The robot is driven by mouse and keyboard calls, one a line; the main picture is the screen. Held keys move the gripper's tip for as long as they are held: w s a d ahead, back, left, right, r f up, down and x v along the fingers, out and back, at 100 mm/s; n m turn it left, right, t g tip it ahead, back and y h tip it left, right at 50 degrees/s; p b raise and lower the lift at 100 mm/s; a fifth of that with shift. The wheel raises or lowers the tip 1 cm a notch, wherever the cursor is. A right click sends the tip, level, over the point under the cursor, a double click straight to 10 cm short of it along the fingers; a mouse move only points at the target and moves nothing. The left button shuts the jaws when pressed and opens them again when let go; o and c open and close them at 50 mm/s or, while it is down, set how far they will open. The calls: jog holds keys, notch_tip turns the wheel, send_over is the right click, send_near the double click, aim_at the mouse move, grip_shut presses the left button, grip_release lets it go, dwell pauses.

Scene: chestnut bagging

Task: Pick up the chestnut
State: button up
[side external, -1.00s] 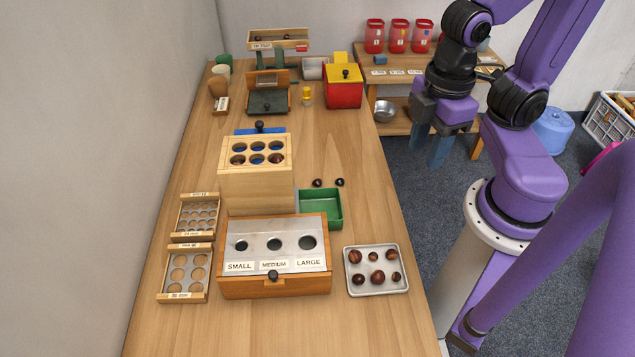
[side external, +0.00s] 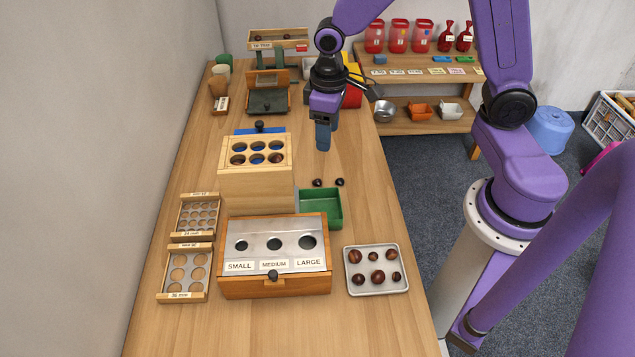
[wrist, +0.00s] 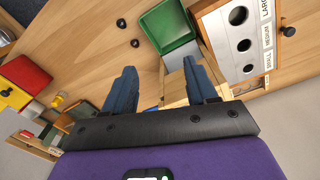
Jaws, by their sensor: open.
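Two dark chestnuts lie on the bare table behind the green tray, the left one (side external: 318,183) and the right one (side external: 340,182). They also show in the wrist view, one (wrist: 122,23) above the other (wrist: 135,43). Several brown chestnuts, one of them (side external: 376,278), sit in the metal tray (side external: 378,292) at the front right. My gripper (side external: 326,146) is open and empty. It hangs above the table, behind the two loose chestnuts. In the wrist view my gripper (wrist: 160,67) shows its blue fingers apart, with both chestnuts beyond the left fingertip.
A green tray (side external: 335,222) stands just in front of the loose chestnuts. A tall wooden box with round holes (side external: 256,190) is left of them. The sorting box labelled small, medium and large (side external: 275,285) stands nearer the front. The table right of the chestnuts is clear.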

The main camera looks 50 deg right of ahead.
jog(key=w+d+f+m, duration=0.3)
jog(key=w+d+f, duration=0.3)
jog(key=w+f, duration=0.15)
send_over(317, 180)
jog(key=f, duration=1.1)
jog(key=shift+s+d+f, duration=0.1)
jog(key=shift+d+f, duration=0.05)
jog(key=shift+d, duration=0.1)
jog(key=shift+a+f, duration=0.15)
jog(key=shift+f, duration=1.2)
jog(key=shift+a+f, duration=0.15)
jog(key=shift+f, duration=1.2)
jog(key=c, duration=0.9)
